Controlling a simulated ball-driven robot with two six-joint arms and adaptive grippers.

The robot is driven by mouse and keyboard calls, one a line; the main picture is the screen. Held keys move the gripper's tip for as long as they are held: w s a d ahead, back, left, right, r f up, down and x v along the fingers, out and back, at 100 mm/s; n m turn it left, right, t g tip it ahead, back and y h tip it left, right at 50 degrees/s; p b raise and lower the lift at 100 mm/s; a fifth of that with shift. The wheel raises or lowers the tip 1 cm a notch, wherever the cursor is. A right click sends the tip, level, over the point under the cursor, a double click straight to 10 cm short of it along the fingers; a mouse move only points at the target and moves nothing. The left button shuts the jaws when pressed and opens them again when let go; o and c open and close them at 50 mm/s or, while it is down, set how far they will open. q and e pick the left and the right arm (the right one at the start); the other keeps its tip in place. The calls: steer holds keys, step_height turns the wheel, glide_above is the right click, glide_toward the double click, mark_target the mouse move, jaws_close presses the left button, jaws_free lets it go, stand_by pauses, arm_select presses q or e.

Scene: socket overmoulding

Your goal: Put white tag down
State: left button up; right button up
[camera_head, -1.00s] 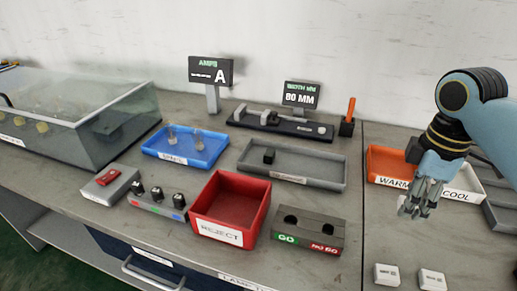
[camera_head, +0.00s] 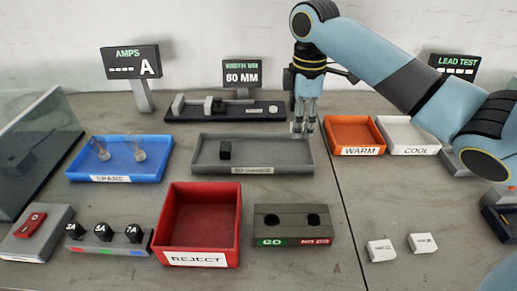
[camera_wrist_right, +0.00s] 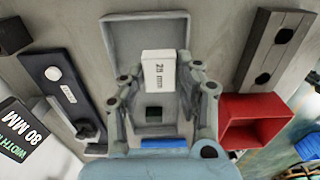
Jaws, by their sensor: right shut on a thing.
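My right gripper (camera_head: 303,125) hangs pointing down at the right end of the grey tray (camera_head: 285,169) in the head view. In the right wrist view, the gripper (camera_wrist_right: 160,82) is shut on the white tag (camera_wrist_right: 158,72), which is marked "28 mm". The tag shows against the floor of the grey tray (camera_wrist_right: 120,45); whether it touches the tray I cannot tell. In the head view the tag is hard to make out. A small black block (camera_head: 225,152) stands at the tray's left part. My left gripper is not in view.
The orange WARM tray (camera_head: 350,132) and white COOL tray (camera_head: 408,132) lie to the right. The width gauge (camera_head: 240,112) is behind, the blue tray (camera_head: 118,170) left, the red REJECT bin (camera_head: 203,240) in front. Two white blocks (camera_head: 381,250) (camera_head: 422,243) lie front right.

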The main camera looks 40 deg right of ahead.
glide_above(265, 155)
step_height(265, 155, down, 5)
steer(key=shift+w+r+b, duration=0.1)
steer(key=shift+b, duration=0.35)
steer(key=shift+f, duration=2.1)
steer(key=o, duration=0.8)
steer(key=shift+f, duration=0.1)
step_height(265, 155, up, 12)
steer(key=shift+r+p, duration=0.15)
steer(key=shift+p, duration=0.2)
